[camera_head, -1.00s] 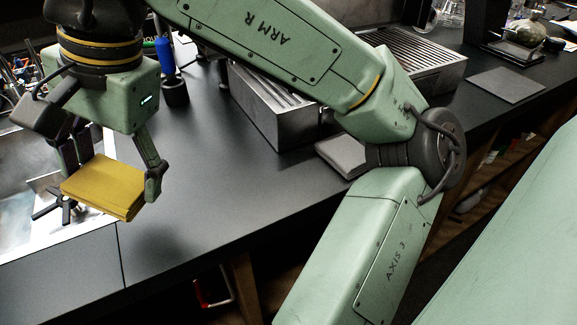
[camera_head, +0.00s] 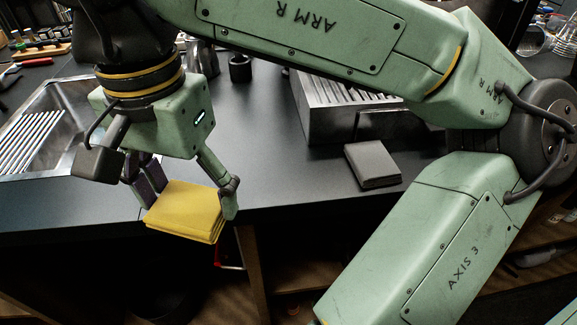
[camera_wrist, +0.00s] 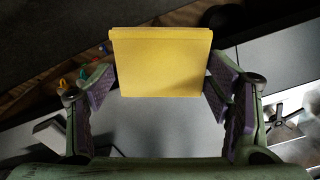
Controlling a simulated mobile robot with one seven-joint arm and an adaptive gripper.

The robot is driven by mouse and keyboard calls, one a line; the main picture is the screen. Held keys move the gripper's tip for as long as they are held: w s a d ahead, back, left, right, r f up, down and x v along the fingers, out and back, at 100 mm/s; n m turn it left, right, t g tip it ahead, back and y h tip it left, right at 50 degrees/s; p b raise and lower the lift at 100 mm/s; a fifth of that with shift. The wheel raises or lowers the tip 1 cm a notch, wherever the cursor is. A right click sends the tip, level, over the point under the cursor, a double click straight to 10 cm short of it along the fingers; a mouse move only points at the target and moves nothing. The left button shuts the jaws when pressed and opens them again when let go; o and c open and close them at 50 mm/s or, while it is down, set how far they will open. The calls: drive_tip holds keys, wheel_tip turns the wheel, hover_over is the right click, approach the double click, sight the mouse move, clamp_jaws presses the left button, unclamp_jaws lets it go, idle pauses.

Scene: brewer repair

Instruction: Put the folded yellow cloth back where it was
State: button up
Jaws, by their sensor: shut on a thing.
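The folded yellow cloth (camera_head: 187,209) is held flat between the fingers of my gripper (camera_head: 188,200) in the head view. My gripper is shut on its two side edges. In the head view the cloth hangs near the front edge of the dark counter, apart from the top. In the wrist view the yellow cloth (camera_wrist: 161,62) fills the upper middle, with the purple-padded fingers of my gripper (camera_wrist: 160,90) on both sides.
A folded grey cloth (camera_head: 372,164) lies on the dark counter (camera_head: 275,180), in front of a ridged metal box (camera_head: 335,108). A sink with a ribbed rack (camera_head: 32,138) is at the left. A dark cup (camera_head: 240,68) stands behind my gripper.

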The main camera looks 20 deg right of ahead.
drive_tip(key=p, duration=0.3)
hover_over(282, 174)
drive_tip(key=a, duration=0.1)
drive_tip(key=shift+s+f, duration=0.3)
drive_tip(key=shift+f, duration=0.25)
drive_tip(key=f+p, duration=0.1)
drive_tip(key=d+f, duration=0.1)
drive_tip(key=f, duration=0.1)
drive_tip(key=shift+w+f+p, duration=0.2)
drive_tip(key=shift+p, duration=0.15)
drive_tip(key=shift+f, duration=0.2)
drive_tip(key=shift+f+b, duration=0.2)
drive_tip(key=shift+b, duration=0.1)
drive_tip(key=o, duration=1)
drive_tip(key=shift+r, duration=0.1)
drive_tip(key=shift+o, duration=0.2)
drive_tip(key=shift+r, duration=0.1)
wheel_tip(282, 174, up, 12)
